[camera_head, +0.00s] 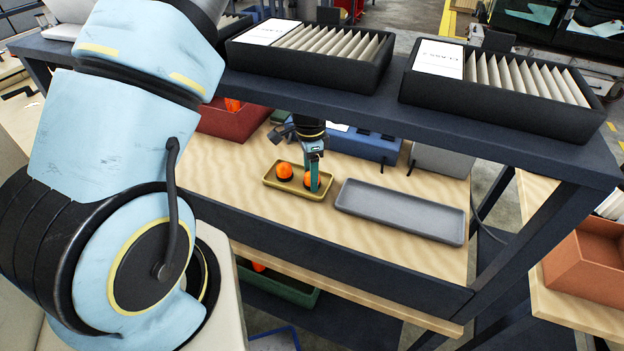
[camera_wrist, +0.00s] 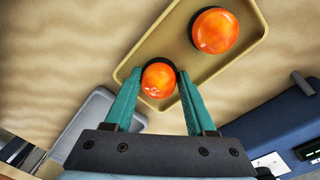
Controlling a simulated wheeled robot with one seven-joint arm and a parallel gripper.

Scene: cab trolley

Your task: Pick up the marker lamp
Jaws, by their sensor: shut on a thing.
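Two orange marker lamps with dark bases are at the yellow tray (camera_head: 268,183). In the wrist view one lamp (camera_wrist: 159,79) is between the teal fingertips of my gripper (camera_wrist: 158,80), which are shut on its dark base. In the head view this lamp (camera_head: 308,180) is partly hidden behind my gripper (camera_head: 313,183). The other lamp (camera_head: 284,171) stands free in the tray, to the left in the head view; it also shows in the wrist view (camera_wrist: 215,31). I cannot tell whether the held lamp still touches the tray floor.
A grey tray (camera_head: 400,226) lies just right of the yellow tray on the wooden surface. A blue box (camera_head: 364,145) and a red bin (camera_head: 225,124) stand behind. The dark upper shelf (camera_head: 390,100) with file boxes overhangs the work surface.

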